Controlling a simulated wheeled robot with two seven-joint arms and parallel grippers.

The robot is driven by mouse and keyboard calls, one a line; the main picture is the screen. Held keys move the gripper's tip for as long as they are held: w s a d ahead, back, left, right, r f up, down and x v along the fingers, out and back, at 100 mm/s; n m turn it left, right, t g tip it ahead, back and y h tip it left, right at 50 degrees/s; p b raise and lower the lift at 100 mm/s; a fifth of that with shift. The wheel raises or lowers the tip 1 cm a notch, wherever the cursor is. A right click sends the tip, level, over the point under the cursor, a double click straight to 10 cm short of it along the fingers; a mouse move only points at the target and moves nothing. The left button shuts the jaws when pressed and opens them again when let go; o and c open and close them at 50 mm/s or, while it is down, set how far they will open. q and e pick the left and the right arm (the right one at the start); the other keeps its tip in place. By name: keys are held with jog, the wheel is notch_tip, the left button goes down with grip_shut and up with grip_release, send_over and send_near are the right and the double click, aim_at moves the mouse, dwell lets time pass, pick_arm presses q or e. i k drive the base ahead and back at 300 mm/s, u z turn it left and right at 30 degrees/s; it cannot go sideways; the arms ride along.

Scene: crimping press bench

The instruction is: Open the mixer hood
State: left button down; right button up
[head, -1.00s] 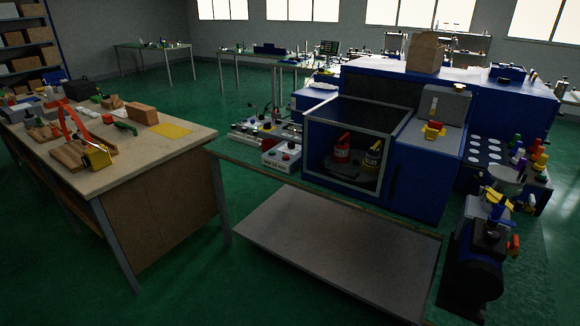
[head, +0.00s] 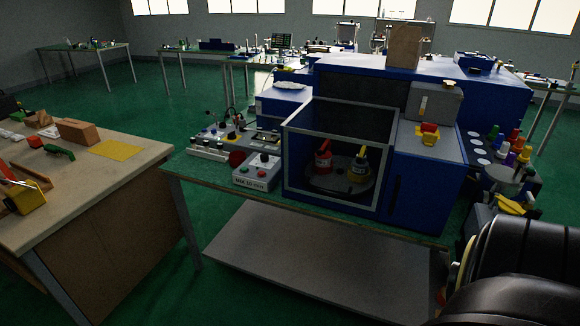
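The blue mixer (head: 428,192) stands on a green-topped bench right of centre. Its box-shaped hood has a grey frame (head: 331,199) with a see-through front and top and looks down over the chamber. A red container (head: 323,161) and a yellow container (head: 358,168) with dark tops stand inside on a round plate. I cannot make out a handle on the hood. A black rounded part of my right arm fills the lower right corner, right of the mixer. Neither gripper is in view.
A grey-white control box (head: 256,172) with buttons stands left of the hood. A wooden-topped table (head: 110,185) stands at left. Green floor lies between table and bench.

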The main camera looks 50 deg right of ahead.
aim_at(385, 147)
jog(key=z, duration=0.45)
jog(key=i, duration=0.9)
jog(key=z, duration=0.8)
